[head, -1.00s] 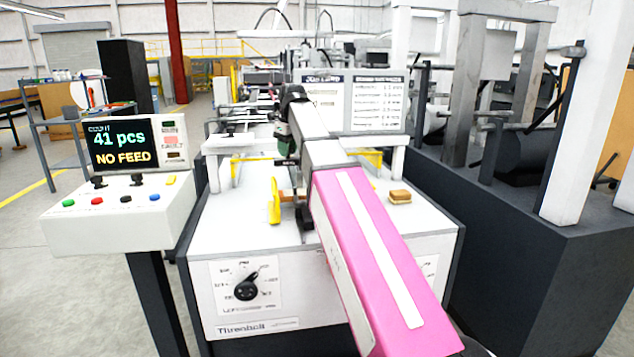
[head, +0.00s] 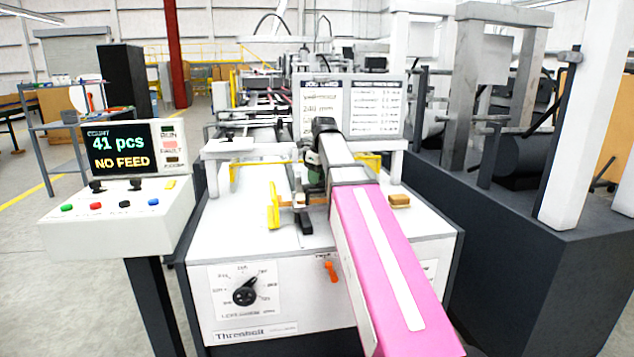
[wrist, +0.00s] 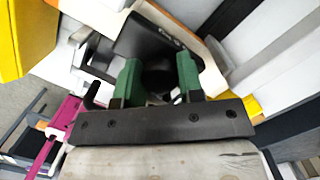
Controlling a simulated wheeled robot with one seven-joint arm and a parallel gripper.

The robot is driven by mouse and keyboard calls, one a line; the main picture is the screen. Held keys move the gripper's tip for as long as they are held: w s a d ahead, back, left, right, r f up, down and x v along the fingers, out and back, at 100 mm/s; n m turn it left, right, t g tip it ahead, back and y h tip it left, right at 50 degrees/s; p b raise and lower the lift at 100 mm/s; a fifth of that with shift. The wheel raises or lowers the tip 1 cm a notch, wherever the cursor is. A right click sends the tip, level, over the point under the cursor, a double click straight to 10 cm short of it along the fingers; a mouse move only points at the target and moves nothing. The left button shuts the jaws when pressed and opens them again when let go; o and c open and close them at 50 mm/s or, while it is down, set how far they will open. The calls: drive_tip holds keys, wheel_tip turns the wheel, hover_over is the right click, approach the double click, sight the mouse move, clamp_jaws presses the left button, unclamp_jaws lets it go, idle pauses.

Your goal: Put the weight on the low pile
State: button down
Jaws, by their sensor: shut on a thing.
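My gripper (head: 312,180) is over the feeder table, partly covered by my arm in the head view. In the wrist view, the green fingers of my gripper (wrist: 160,82) are shut on the dark middle part of a black weight (wrist: 150,40) with pale lettering. Tan and white edges show beside the weight in that view; I cannot tell whether they belong to the low pile or whether the weight touches them. The pile is not clear in the head view, where my gripper and arm cover that area.
A yellow guide (head: 273,206) stands left of my gripper, and a black bar (head: 305,222) lies near it. A small tan block (head: 399,201) sits to the right on the feeder table (head: 225,228). The control panel (head: 122,150) at left reads "NO FEED".

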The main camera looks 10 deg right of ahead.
sight(321, 186)
drive_tip(key=shift+f, duration=0.8)
drive_tip(key=shift+f, duration=0.1)
drive_tip(key=c, duration=0.8)
unclamp_jaws()
drive_tip(key=shift+o, duration=0.2)
wheel_tip(321, 186, up, 12)
drive_tip(key=s+d, duration=0.1)
drive_tip(key=shift+s+d, duration=0.15)
